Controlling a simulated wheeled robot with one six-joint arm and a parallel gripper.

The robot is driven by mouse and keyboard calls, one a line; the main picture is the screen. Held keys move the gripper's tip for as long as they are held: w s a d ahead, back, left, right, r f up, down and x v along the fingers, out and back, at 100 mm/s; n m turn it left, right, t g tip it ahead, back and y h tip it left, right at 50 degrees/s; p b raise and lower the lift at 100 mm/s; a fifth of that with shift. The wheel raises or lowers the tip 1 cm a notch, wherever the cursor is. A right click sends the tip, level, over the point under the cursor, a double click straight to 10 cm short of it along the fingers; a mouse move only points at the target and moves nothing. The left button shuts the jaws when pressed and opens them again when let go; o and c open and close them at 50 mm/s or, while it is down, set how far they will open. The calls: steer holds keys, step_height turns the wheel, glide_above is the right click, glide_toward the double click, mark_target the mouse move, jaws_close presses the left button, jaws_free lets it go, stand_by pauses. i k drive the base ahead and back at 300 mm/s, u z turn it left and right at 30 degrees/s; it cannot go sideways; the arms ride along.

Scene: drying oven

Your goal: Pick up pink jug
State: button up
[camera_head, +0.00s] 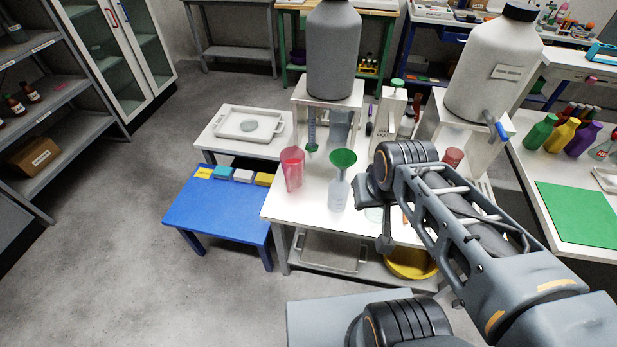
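A translucent pink jug (292,170) stands upright near the left edge of the white table (310,201). A clear bottle with a green funnel (343,160) in its top stands just to the right of the jug. My arm reaches in from the lower right over the right part of the table. Its end (386,243) hangs down near the table's front, to the right of the jug and apart from it. The fingers are too small and dark to tell whether they are open or shut.
A large grey bottle (334,55) stands on a white stand behind the jug. A white canister (490,68) with a blue tap stands at the right. A low blue table (215,213) with coloured blocks is left of the white table. A yellow basin (410,264) sits on the lower shelf.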

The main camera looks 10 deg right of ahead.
mark_target(292, 158)
steer(key=z, duration=3.85)
steer(key=k, duration=2.8)
steer(key=u, duration=1.85)
steer(key=i, duration=0.5)
